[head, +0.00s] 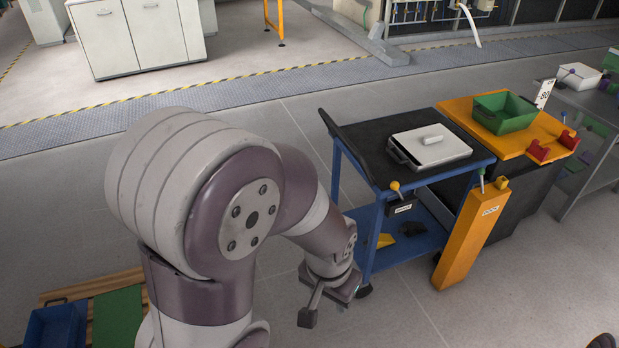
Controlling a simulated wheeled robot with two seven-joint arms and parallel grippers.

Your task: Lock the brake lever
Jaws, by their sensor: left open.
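My left gripper (328,302) is open and empty, pointing down beside the cart's front left leg. It is lower than the lever and to its left, apart from it. My left arm covers the middle left of the view. My right gripper is not in view.
A lidded white tray (440,147) lies on the cart's black top.

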